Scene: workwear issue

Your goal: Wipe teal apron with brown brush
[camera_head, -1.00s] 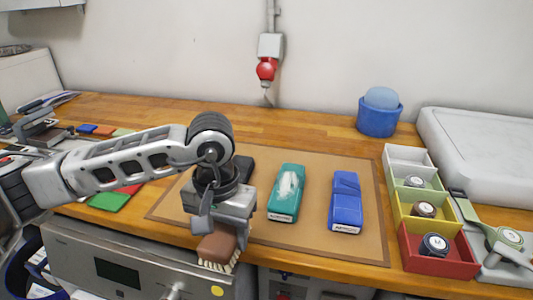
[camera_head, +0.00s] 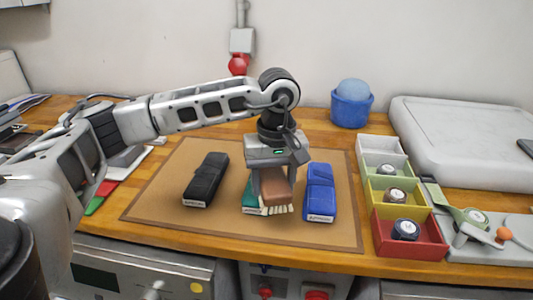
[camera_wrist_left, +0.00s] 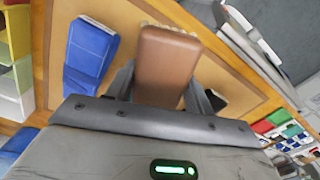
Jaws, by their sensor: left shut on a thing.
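My left gripper (camera_head: 274,170) is shut on the brown brush (camera_head: 279,190), with its pale bristles pointing down. The brush is over the teal apron (camera_head: 250,196), a folded bundle on the brown mat (camera_head: 235,235). Only the apron's left edge shows; the brush and gripper hide the rest. I cannot tell whether the bristles touch it. In the left wrist view the brush (camera_wrist_left: 166,60) sits between the fingers and the teal apron is hidden behind it. My right gripper is not in view.
A folded black apron (camera_head: 206,179) lies left of the teal one and a folded blue apron (camera_head: 320,192) close to its right. Farther right stand a divided bin with a red front (camera_head: 425,243) and a blue tub (camera_head: 351,109). The mat's front strip is clear.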

